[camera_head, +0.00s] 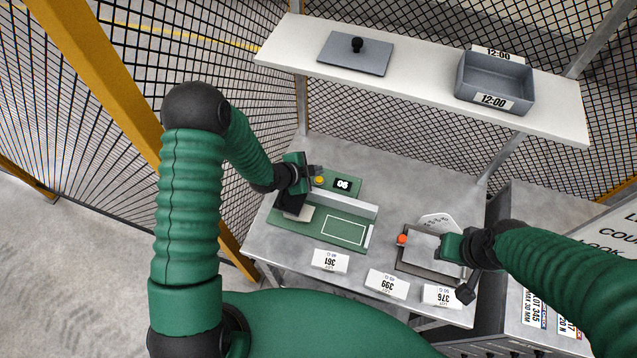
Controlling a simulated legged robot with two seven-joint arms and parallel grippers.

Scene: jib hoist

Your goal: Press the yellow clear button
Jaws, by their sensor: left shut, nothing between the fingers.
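The yellow button (319,181) is a small round knob on the green panel, beside a black display reading 06 upside down (342,184). My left gripper (300,207) is shut and empty, just left of the yellow button, over the left end of the green fixture (343,229). Whether it touches the fixture cannot be told. My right gripper (462,272) is at the grey plate device (418,247) with the orange knob (402,239); its fingers are too small and dark to read.
Above, a white shelf (425,80) holds a grey lid with a black knob (356,53) and a grey bin (495,82). Wire mesh encloses the back.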

